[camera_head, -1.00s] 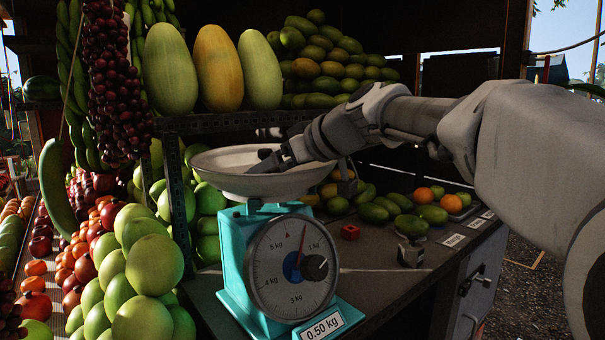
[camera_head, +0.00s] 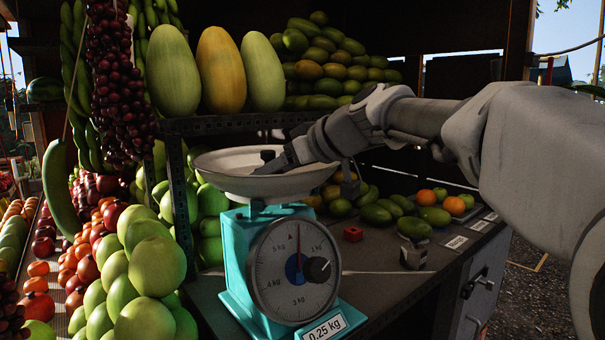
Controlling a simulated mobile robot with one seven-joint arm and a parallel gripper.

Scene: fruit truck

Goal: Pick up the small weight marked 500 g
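My gripper (camera_head: 272,161) reaches in from the right, with its dark fingertips low over the white pan of the teal scale (camera_head: 236,244). A small dark piece (camera_head: 267,155) shows at the fingertips; I cannot tell whether it is a weight's knob or a finger. Whether the fingers are open or shut on something is too small and dark to tell. The scale's label reads 0.25 kg. A small grey metal weight (camera_head: 413,256) stands on the counter right of the scale, clear of my gripper. No 500 g marking is readable.
Mangoes (camera_head: 377,214) and oranges (camera_head: 426,197) lie farther back. Large melons (camera_head: 218,70) stand on the shelf behind the pan. Green fruit (camera_head: 147,262) is heaped left of the scale.

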